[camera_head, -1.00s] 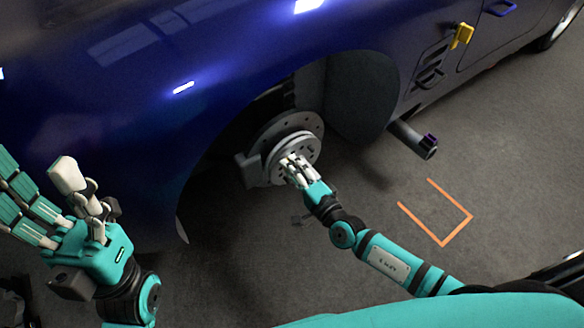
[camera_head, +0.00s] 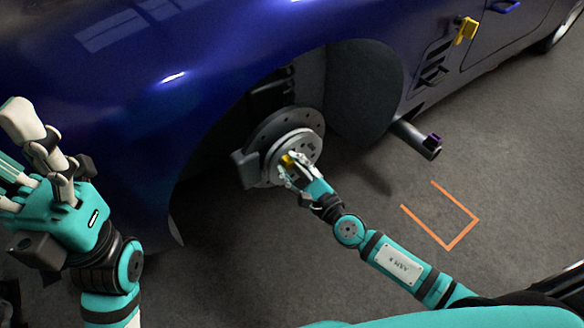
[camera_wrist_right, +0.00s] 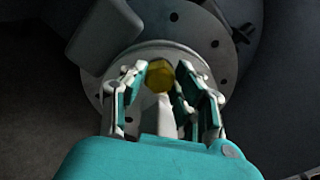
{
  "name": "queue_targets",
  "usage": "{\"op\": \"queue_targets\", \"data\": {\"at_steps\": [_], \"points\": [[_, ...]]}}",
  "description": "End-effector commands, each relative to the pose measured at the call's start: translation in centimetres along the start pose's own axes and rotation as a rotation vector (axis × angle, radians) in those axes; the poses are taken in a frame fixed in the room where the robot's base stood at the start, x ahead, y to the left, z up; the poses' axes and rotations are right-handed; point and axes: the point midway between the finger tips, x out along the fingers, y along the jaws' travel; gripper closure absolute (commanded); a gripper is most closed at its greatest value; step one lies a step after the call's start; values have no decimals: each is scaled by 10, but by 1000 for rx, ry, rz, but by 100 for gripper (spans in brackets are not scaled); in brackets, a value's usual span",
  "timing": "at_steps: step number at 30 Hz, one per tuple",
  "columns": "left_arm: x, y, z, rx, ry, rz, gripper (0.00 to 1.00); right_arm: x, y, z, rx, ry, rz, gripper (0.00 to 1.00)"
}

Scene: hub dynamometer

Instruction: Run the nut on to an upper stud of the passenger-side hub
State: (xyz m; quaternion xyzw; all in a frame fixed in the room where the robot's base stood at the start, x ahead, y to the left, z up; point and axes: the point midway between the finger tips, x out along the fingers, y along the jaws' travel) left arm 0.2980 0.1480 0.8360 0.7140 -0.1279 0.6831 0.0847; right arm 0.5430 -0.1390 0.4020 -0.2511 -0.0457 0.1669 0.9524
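The passenger-side hub (camera_head: 293,150) with its drilled brake disc (camera_head: 318,122) shows in the open wheel arch. A yellow nut (camera_head: 287,160) is at the hub face, and it also shows in the right wrist view (camera_wrist_right: 160,76). The studs are too small or hidden to make out, so its seating cannot be told. My right gripper (camera_head: 292,167) is at the hub with its fingers spread around the nut; in the right wrist view the fingertips (camera_wrist_right: 161,80) are either side of it, contact unclear. My left gripper (camera_head: 45,145) is open and empty at the left.
The blue car body (camera_head: 110,110) arches over the hub. A grey caliper (camera_head: 246,170) is beside the disc. A grey pipe-like part (camera_head: 416,139) sticks out right of the arch. Orange floor marking (camera_head: 462,233) lies on clear floor at right.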

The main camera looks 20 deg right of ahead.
Motion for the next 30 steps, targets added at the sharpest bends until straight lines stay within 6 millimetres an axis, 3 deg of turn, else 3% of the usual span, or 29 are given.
{"op": "queue_targets", "data": {"at_steps": [3, 11, 14, 22, 25, 30], "points": [[0, 0, 0, 0, 0, 0, 38, -1, 3, -1, -1, 3, 6, 58], [3, 0, 0, 0, 1, 0, 38, 0, 1, 0, -32, 2, 3, 58], [1, -1, 0, -4, -31, -12, 38, 0, -2, 4, -206, 2, 5, 58], [-16, -1, -8, -20, -153, -61, 38, 0, -2, 5, -885, 2, 6, 58], [-14, -1, -10, -21, -154, -64, 38, 0, 0, 2, -1018, 1, 5, 58], [-16, -1, -10, -21, -153, -63, 38, 0, 2, -1, -1059, -1, 4, 58]]}}
